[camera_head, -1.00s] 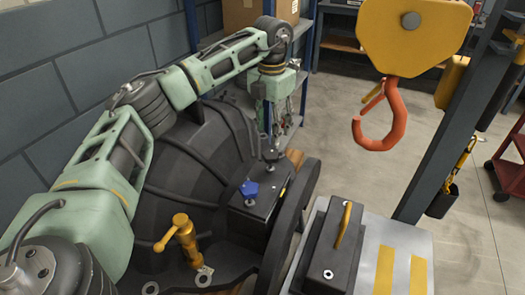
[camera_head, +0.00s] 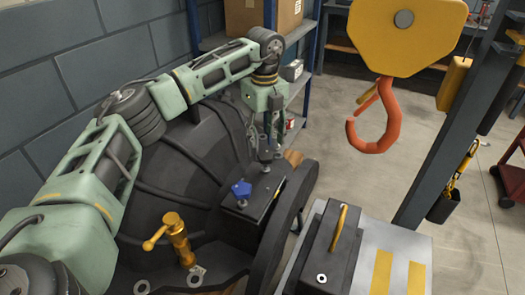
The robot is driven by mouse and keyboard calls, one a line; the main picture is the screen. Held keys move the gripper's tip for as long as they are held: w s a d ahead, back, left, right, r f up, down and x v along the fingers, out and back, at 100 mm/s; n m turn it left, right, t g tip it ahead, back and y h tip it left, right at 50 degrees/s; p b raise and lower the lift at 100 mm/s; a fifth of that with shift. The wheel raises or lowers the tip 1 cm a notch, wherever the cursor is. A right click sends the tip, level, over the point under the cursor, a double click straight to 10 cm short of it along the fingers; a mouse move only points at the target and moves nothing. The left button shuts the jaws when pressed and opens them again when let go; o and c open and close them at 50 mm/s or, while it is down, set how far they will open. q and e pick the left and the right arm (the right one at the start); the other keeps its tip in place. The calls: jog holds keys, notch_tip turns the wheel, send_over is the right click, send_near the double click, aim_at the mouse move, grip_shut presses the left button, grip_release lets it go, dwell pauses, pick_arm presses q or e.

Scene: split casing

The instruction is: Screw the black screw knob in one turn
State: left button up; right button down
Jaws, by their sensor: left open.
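The black screw knob (camera_head: 266,154) stands on the far end of a dark box (camera_head: 256,204) fixed to the large dark casing (camera_head: 190,165). It is small and partly hidden by my left gripper (camera_head: 268,147). My left gripper points down at the knob, with its fingers close to it. It is open, and I cannot tell whether a finger touches the knob. A small light washer-like base shows just below the fingertips. My right gripper is not in view.
A brass valve (camera_head: 176,238) stands on the casing's near side. A yellow hoist with an orange hook (camera_head: 376,135) hangs at the right. A dark block with a yellow handle (camera_head: 335,235) lies on a metal surface at front right. Shelves (camera_head: 297,90) stand behind.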

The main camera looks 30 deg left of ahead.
aim_at(264, 155)
pick_arm(q)
notch_tip(264, 155, down, 6)
jog(key=shift+f+p, duration=0.1)
jog(key=shift+p, duration=0.2)
jog(key=shift+c, duration=0.2)
jog(key=c, duration=1)
jog(key=shift+m, duration=0.4)
